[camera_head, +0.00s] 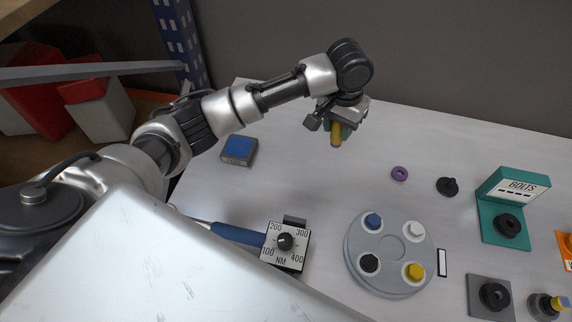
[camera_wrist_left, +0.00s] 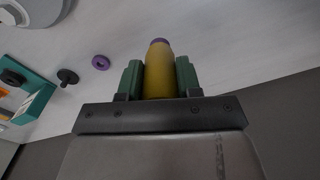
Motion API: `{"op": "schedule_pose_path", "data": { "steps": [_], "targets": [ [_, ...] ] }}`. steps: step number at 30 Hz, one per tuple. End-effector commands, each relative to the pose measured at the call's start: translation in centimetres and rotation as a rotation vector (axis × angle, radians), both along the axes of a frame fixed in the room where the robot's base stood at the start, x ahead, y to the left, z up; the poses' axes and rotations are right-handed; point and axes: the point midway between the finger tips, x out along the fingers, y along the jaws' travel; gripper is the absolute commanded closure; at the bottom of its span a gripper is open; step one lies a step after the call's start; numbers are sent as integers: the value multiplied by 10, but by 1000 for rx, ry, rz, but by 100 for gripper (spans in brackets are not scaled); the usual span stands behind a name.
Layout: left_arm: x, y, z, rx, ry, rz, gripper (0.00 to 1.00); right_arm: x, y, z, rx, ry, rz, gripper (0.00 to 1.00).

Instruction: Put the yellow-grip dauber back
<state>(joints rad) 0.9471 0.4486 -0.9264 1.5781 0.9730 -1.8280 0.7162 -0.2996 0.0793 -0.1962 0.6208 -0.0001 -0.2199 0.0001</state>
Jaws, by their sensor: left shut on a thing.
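The yellow-grip dauber (camera_head: 336,134) is held in my left gripper (camera_head: 337,122) above the far part of the white table. Its purple tip shows at the lower end in the head view. In the left wrist view the dauber's yellow grip (camera_wrist_left: 159,72) lies between the two green finger pads of my left gripper (camera_wrist_left: 159,78), with the purple end pointing away from the palm. The gripper is shut on it. The dauber looks clear of the table. My right gripper is not in view.
A round grey tray (camera_head: 352,255) holds blue, white, black and yellow caps. A teal BOLTS stand (camera_head: 484,215), a purple ring (camera_head: 399,173), a black knob (camera_head: 447,187), a dial tool (camera_head: 286,245) and a blue-topped block (camera_head: 238,150) stand around.

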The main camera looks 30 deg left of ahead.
Motion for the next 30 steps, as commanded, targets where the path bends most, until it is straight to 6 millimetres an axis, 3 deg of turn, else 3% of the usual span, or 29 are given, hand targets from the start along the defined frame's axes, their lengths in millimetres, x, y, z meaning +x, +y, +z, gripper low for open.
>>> {"op": "schedule_pose_path", "data": {
  "steps": [4,12,18,23,30],
  "targets": [
    [-1,13,-6,15,1,0,100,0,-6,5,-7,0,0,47],
    [-29,69,-41,17,3,0,100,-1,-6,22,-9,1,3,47],
    [-42,98,-62,13,1,-2,100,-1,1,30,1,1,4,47],
    [-46,105,-71,11,0,-3,100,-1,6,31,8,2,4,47],
    [-46,104,-103,11,0,-4,100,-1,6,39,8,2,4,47]
  ]
}}
